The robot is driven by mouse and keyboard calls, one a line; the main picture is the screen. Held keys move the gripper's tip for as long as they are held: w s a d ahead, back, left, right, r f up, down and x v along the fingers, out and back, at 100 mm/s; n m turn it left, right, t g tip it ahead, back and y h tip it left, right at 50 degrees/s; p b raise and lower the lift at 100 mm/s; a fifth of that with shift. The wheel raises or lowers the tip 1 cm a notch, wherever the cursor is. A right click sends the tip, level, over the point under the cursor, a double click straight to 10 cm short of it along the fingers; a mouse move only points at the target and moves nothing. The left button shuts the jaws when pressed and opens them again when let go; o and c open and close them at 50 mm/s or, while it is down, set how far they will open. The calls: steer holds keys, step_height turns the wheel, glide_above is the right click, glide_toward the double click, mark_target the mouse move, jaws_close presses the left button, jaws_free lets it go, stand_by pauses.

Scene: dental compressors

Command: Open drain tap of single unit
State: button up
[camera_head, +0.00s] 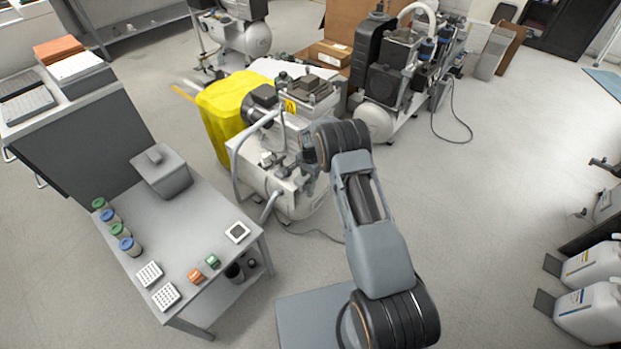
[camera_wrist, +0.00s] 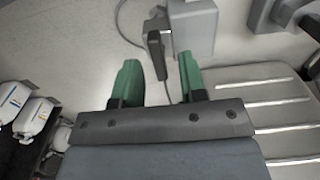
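A white compressor unit (camera_head: 300,205) with a yellow cover (camera_head: 222,112) stands in the middle of the head view, in front of my arm. In the wrist view, my gripper (camera_wrist: 160,66) has green fingers, spread apart with nothing held between them. A dark lever-like piece (camera_wrist: 157,58) hangs just beyond the gap between the fingertips, beside a light grey block (camera_wrist: 194,27). I cannot tell for sure whether this piece is the drain tap. In the head view my arm hides the gripper and that part of the unit.
A grey table (camera_head: 190,236) with jars and small boxes stands left of the unit. Another compressor (camera_head: 378,120) stands behind it. White canisters (camera_head: 590,312) are at the lower right. The floor right of my arm is clear. A ribbed grey surface (camera_wrist: 272,112) lies right of the fingers.

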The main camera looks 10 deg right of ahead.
steer(key=shift+f, duration=0.75)
jaws_close()
